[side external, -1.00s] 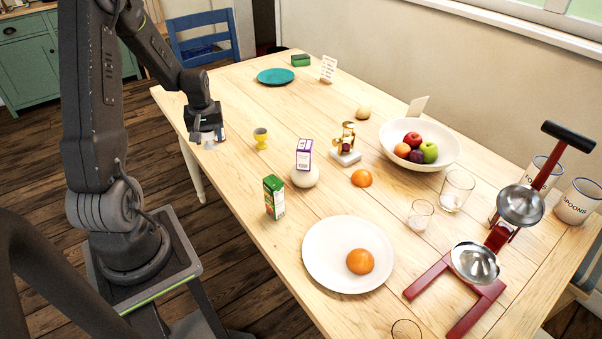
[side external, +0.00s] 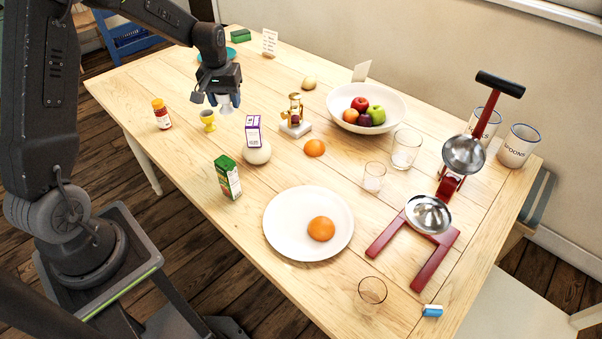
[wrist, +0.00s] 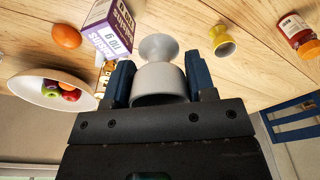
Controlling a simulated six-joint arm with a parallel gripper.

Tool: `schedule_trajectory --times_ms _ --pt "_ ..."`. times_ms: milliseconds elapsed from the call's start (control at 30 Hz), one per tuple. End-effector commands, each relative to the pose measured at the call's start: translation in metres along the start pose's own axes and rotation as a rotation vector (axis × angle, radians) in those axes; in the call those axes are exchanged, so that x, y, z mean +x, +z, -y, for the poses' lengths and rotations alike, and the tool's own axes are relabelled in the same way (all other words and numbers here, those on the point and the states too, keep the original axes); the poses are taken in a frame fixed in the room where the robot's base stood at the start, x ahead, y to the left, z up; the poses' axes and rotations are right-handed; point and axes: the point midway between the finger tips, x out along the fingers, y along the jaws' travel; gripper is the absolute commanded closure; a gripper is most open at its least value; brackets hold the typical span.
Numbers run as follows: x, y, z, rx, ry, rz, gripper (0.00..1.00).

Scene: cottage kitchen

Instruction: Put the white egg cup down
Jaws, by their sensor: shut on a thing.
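The white egg cup (wrist: 159,78) is between the fingers of my gripper (wrist: 160,84) in the wrist view, its foot pointing away from the palm. In the side view my gripper (side external: 221,97) is shut on the egg cup (side external: 228,108) and is over the far left part of the wooden table, just right of the yellow egg cup (side external: 208,120). The yellow egg cup also shows in the wrist view (wrist: 222,42), apart from my gripper. I cannot tell how high the white cup is above the table.
The fruit bowl (side external: 395,113) is further right. Bare table (side external: 185,75) lies behind the jar.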

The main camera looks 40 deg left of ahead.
Motion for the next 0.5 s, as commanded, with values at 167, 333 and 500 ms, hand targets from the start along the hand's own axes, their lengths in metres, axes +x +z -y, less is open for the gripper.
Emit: schedule_trajectory --times_ms 167,333,500 --pt "0.0 0.01 -0.094 0.22 0.027 -0.001 0.74" --pt "-0.002 0.027 -0.154 0.359 0.044 -0.001 0.74" --pt "-0.003 0.042 -0.188 0.443 0.054 0.0 0.74"
